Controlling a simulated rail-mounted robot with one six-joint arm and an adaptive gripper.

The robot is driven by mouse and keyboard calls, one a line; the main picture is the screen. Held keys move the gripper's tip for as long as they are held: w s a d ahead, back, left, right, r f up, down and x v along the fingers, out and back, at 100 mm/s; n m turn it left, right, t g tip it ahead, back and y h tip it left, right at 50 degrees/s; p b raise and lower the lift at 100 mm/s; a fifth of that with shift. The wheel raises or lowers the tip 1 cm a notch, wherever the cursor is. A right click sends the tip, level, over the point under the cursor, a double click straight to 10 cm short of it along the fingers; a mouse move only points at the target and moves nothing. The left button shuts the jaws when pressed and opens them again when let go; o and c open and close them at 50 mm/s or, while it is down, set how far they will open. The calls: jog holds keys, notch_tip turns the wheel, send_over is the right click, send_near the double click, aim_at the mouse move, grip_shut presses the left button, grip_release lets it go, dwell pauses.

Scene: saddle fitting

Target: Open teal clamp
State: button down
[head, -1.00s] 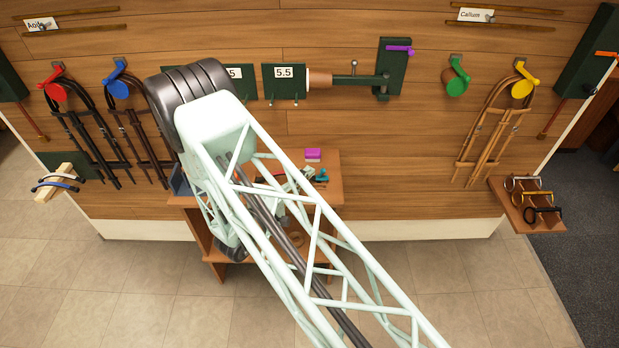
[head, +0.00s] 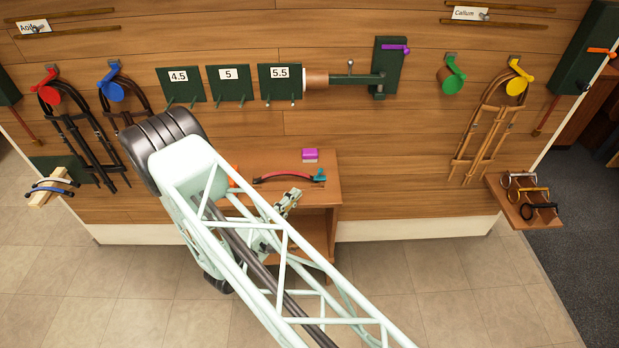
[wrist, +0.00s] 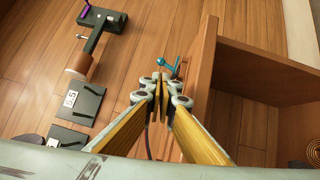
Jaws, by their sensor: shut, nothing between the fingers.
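The teal clamp (head: 319,175) is at the right end of a curved red and dark bar (head: 282,177) on the wooden table. In the wrist view my gripper (wrist: 161,84) is shut and empty. The bar is mostly hidden behind the fingers there.
An orange clamp (head: 233,174) is at the bar's left end, partly behind my arm. A purple block (head: 310,155) sits at the back of the table (head: 325,198). The wall holds a green bracket (head: 390,70) with a horizontal arm. The floor right of the table is clear.

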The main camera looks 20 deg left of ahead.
jog(key=shift+w, duration=0.15)
jog(key=shift+x, duration=4.85)
jog(key=shift+r, duration=0.1)
jog(key=shift+d, duration=0.1)
